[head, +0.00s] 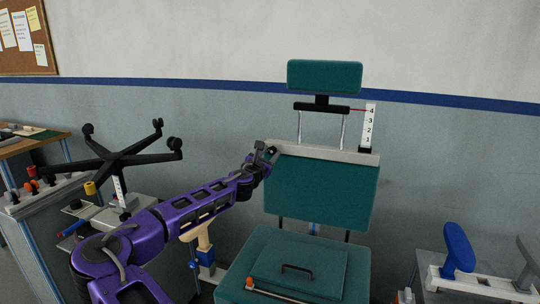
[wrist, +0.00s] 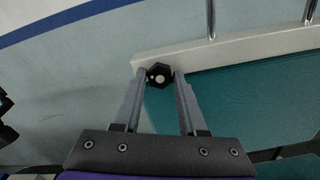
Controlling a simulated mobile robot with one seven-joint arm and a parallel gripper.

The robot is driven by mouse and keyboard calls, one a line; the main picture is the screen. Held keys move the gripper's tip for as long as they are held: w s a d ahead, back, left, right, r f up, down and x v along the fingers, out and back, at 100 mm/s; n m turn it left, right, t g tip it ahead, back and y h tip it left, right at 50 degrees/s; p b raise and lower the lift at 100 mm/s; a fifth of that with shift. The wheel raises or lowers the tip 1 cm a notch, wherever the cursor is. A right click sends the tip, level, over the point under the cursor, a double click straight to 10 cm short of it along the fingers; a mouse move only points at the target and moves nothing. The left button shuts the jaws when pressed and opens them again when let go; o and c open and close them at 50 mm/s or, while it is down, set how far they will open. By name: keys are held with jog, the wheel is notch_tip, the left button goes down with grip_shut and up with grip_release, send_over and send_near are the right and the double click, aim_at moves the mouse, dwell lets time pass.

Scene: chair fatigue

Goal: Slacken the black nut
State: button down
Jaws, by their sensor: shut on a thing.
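The black nut (wrist: 159,75) is a dark hexagonal piece with a pale round centre. In the wrist view it sits at the left end of the pale bar (wrist: 237,48) along the top of the green backrest (wrist: 236,95). My gripper (wrist: 160,80) has its two fingers on either side of the nut and is shut on it. In the head view my gripper (head: 266,150) is at the upper left corner of the backrest (head: 322,193). The nut is small and mostly lost among the dark gripper parts there.
A green headrest (head: 325,76) stands above the bar on two metal rods, beside a numbered scale (head: 369,125). A green seat (head: 258,254) is below. An upturned black chair base (head: 118,156) stands left, and a blue padded part (head: 458,247) right.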

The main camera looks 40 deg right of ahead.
dwell(0.3)
jog(key=shift+c, duration=2.3)
grip_release()
jog(key=v, duration=1.7)
jog(key=shift+a, duration=0.2)
jog(key=shift+s, duration=0.1)
